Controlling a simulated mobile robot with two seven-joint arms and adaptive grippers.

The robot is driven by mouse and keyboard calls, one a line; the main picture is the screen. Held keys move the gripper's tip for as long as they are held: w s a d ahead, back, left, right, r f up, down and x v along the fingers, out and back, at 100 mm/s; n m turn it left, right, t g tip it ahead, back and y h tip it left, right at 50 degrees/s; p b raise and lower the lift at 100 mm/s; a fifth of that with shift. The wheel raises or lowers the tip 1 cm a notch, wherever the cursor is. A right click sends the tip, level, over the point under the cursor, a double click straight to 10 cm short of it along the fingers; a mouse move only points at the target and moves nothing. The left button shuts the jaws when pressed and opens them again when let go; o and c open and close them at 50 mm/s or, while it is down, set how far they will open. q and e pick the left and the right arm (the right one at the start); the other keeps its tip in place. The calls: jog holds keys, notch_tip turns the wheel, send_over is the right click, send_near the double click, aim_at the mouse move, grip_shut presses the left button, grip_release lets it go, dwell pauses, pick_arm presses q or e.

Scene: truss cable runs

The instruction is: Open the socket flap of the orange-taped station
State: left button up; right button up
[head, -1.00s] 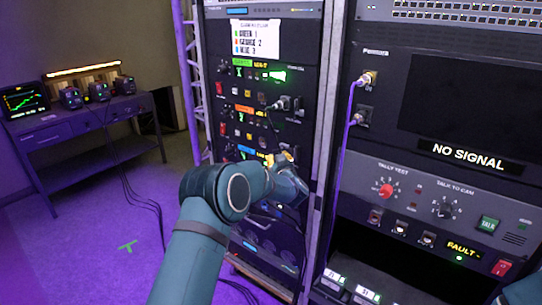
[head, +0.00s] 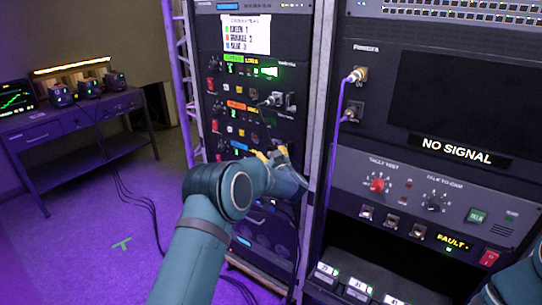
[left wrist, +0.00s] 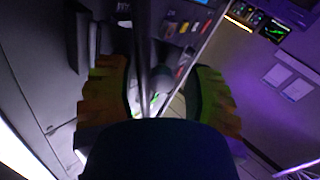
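The orange-taped station (head: 237,105) is the middle row of the narrow left rack, between the green-labelled row (head: 235,59) and the blue-labelled row (head: 238,147). Grey socket hardware (head: 277,100) protrudes at the right, close to the orange row; I cannot tell whether it is a flap or its state. My left gripper (head: 270,157) is lower, in front of the rack near the blue row, and hides part of the panel. In the left wrist view its two yellow-orange fingers (left wrist: 160,92) are wide apart, with nothing clearly held. My right gripper is out of view.
A wide rack (head: 440,165) with a dark screen stands right, a purple cable (head: 337,135) hanging on its left side. A table (head: 75,125) with small devices stands far left. Dark cables (head: 140,195) lie on the floor between.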

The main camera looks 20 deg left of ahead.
pick_arm(q)
jog(key=shift+f, duration=0.1)
jog(key=v, duration=1.2)
